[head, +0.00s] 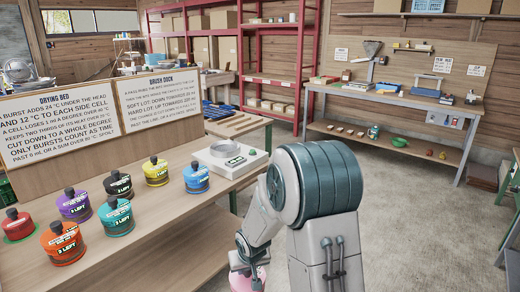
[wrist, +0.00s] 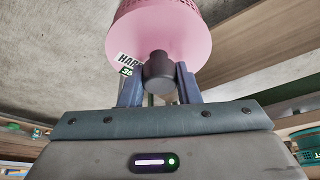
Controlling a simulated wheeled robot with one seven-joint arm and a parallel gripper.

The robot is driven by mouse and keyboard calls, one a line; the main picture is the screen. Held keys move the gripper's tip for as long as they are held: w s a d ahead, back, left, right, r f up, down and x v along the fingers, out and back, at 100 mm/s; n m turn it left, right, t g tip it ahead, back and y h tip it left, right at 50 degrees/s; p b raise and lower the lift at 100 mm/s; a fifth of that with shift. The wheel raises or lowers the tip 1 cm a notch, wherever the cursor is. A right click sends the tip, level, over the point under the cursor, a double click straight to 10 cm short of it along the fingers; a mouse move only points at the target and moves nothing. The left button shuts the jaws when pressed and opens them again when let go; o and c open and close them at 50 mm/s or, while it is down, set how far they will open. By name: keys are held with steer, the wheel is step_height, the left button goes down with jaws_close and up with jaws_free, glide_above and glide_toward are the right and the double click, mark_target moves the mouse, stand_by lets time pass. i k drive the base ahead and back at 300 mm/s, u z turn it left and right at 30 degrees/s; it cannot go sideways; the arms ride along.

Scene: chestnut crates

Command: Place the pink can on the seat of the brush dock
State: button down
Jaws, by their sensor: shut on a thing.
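The pink can (head: 248,283) shows at the bottom edge of the head view, mostly cut off and partly behind my arm. In the wrist view the pink can (wrist: 160,32) fills the top middle, with its black knob (wrist: 159,73) between the blue fingers. My gripper (head: 243,262) is shut on that knob; it also shows in the wrist view (wrist: 158,85). A white-and-green label reading "HARD" hangs by the knob. The brush dock (head: 233,163), a pale unit with a round metal seat (head: 226,149) and green display, stands at the bench's far end. The seat looks empty.
Several coloured cans stand on the wooden bench (head: 165,228), including a blue can (head: 196,180) nearest the dock and a yellow can (head: 155,174). The brush dock sign (head: 162,97) stands behind them. Grey floor (head: 400,230) is open to the right.

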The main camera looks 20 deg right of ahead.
mark_target(225, 150)
steer(key=z, duration=1.4)
steer(key=i, duration=1.6)
steer(key=u, duration=1.15)
